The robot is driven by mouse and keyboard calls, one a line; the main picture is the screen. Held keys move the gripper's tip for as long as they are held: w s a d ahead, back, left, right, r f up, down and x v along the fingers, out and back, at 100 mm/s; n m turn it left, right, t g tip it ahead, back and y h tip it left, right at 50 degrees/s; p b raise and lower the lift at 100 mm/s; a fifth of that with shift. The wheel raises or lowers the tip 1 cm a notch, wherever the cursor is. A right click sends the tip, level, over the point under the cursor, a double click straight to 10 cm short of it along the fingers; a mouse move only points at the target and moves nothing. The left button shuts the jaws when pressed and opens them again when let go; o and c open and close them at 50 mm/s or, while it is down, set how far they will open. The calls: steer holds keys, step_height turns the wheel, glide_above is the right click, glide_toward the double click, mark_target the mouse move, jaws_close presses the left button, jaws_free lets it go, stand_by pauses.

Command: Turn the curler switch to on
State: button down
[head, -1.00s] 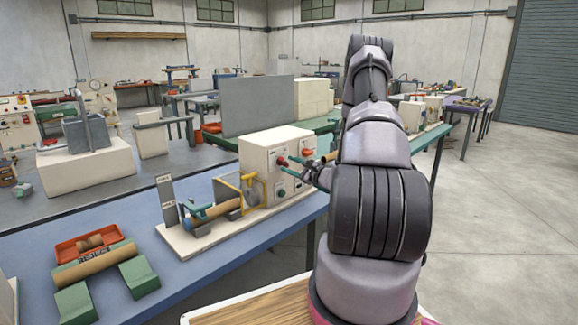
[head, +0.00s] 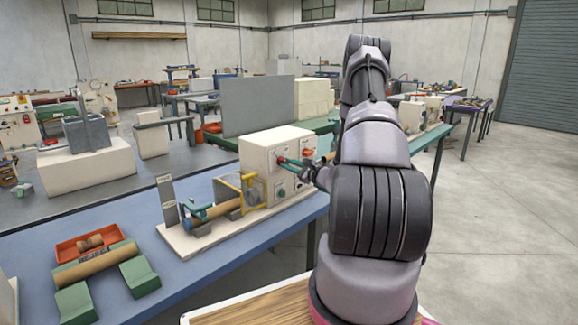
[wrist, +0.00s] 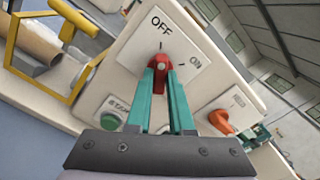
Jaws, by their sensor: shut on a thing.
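The curler switch is a red knob (wrist: 162,62) on the cream control box. In the wrist view it points up toward the OFF label (wrist: 161,23); the ON label (wrist: 195,62) is to its right. My gripper (wrist: 162,68) has its teal fingers shut on the red knob. In the head view my gripper (head: 286,162) reaches the front of the cream box (head: 256,152) from the right, its fingers meeting the knob. The fingers hide part of the knob's lower side.
An orange knob (wrist: 221,122) sits on the same panel to the right, and a green button (wrist: 111,121) at lower left. The winder's yellow frame (wrist: 42,48) and brown tube (head: 224,207) stand left of the box. The blue table (head: 190,290) is clear in front.

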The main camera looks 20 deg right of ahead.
steer(key=m, duration=0.3)
steer(key=shift+m, duration=0.4)
steer(key=m, duration=0.3)
steer(key=shift+m, duration=0.4)
steer(key=m, duration=0.4)
steer(key=shift+m, duration=1.7)
steer(key=c, duration=0.8)
jaws_free()
